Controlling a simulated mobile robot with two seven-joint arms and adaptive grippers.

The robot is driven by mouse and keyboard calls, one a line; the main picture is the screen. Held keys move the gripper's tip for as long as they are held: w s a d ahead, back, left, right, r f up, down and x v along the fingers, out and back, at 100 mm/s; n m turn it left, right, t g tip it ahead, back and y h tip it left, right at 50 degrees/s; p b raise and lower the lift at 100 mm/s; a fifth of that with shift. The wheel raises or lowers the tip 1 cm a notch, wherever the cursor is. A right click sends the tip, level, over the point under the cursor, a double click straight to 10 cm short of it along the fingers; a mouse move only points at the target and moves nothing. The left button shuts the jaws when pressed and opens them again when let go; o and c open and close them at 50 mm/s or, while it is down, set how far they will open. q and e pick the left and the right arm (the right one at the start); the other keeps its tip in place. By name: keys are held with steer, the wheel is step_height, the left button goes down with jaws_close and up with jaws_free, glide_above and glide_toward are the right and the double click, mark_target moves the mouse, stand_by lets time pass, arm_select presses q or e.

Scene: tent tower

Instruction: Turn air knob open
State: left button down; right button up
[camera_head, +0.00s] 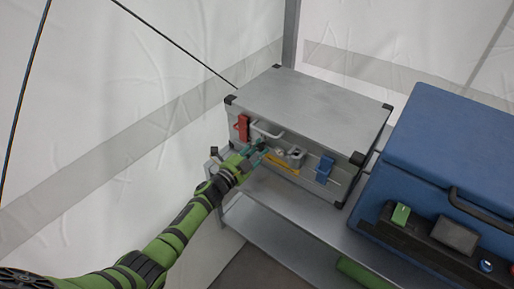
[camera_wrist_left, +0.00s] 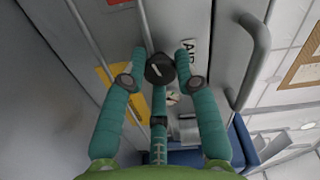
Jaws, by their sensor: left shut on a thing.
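The air knob (camera_wrist_left: 160,68) is a dark round knob with a white pointer line, on the front of a grey metal case (camera_head: 310,102). A label reading AIR (camera_wrist_left: 189,52) is beside it in the left wrist view. My left gripper (camera_head: 262,153) reaches the case front from the left. In the left wrist view its teal fingers (camera_wrist_left: 159,70) are closed around the knob, one on each side and a third below. The pointer line is slanted. In the head view the knob is hard to make out behind the fingers. My right gripper is not in view.
The case front has a red latch (camera_head: 241,127), a blue latch (camera_head: 324,169), a handle (camera_head: 267,132) close to the fingers and a yellow strip (camera_head: 284,163). A blue case (camera_head: 460,140) stands to the right on the metal shelf (camera_head: 275,226). White tent walls are behind.

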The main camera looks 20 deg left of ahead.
arm_select(q)
steer(key=shift+w+a+r+n, duration=0.1)
steer(key=shift+a+n, duration=0.1)
steer(key=shift+n, duration=0.45)
steer(key=shift+w+a+r+n, duration=0.1)
steer(key=shift+a+n, duration=0.05)
steer(key=shift+n, duration=0.5)
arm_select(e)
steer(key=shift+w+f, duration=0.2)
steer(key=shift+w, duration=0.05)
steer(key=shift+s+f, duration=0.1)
arm_select(q)
steer(key=c, duration=0.9)
jaws_free()
steer(key=shift+f, duration=0.1)
steer(key=shift+c, duration=0.2)
steer(key=shift+s+f, duration=0.1)
steer(key=shift+f, duration=0.05)
steer(key=shift+s+d, duration=0.1)
steer(key=shift+d, duration=0.05)
steer(key=v, duration=1.2)
